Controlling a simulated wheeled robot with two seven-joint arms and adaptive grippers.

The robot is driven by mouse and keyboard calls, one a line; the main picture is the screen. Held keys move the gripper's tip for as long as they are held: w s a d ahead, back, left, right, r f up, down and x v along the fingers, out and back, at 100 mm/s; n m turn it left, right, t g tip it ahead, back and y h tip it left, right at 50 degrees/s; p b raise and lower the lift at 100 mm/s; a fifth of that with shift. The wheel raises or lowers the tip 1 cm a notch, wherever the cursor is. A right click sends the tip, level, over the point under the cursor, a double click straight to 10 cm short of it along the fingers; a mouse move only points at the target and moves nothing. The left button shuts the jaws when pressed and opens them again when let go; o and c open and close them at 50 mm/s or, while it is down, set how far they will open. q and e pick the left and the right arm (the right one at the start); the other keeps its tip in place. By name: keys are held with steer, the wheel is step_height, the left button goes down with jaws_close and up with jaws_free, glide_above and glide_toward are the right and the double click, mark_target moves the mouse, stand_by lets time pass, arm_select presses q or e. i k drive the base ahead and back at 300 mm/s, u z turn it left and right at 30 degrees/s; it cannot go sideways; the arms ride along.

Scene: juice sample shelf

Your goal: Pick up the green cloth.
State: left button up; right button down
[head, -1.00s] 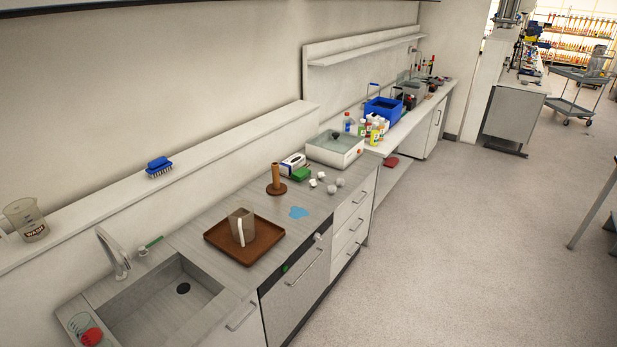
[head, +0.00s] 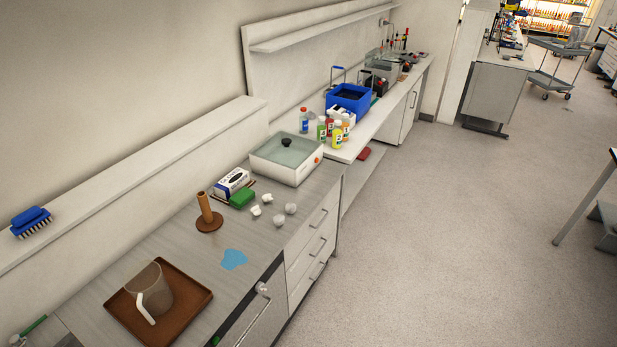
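I cannot tell for sure which thing is the green cloth. A small green block-like item (head: 242,198) lies on the counter beside a white box with dark print, and could be a folded cloth or a sponge. Another green patch (head: 217,338) shows low at the front of the counter, by the dark gap under its edge, and is too small to identify. Neither of my grippers is in the head view.
The grey counter (head: 178,248) holds a brown tray (head: 195,300) with a pitcher (head: 153,286), a brown upright holder (head: 208,212), a blue puddle-like patch (head: 233,259), several small white pieces and a lidded bath (head: 287,160). Open floor (head: 440,250) lies to the right.

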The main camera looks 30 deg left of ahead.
mark_target(242, 197)
steer(key=u, duration=0.1)
steer(key=i, duration=1.55)
steer(key=u, duration=0.55)
